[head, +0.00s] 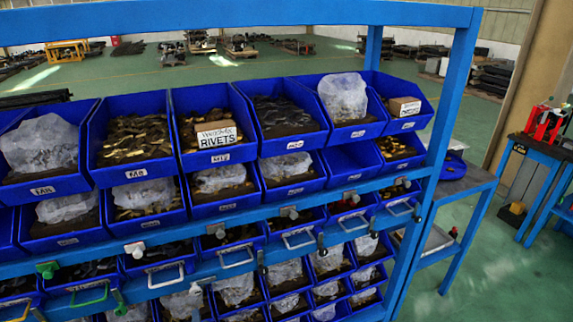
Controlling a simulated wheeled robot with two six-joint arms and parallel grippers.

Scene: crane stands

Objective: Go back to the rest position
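Neither of my grippers nor any part of my arms shows in the head view. The task names no object. In front of me stands a blue rack (240,12) with rows of blue bins. One upper bin (212,157) holds dark parts and a small box labelled "RIVETS" (219,136). Other bins hold clear plastic bags (40,143), brass-coloured parts (134,138) or dark parts (284,114). One second-row bin (352,160) looks empty.
Drawers with handles (236,257) run below the bins. A blue table (470,178) adjoins the rack's right side. Another blue table (545,150) with a red tool (545,122) stands at the far right. Green floor (490,270) lies open between them.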

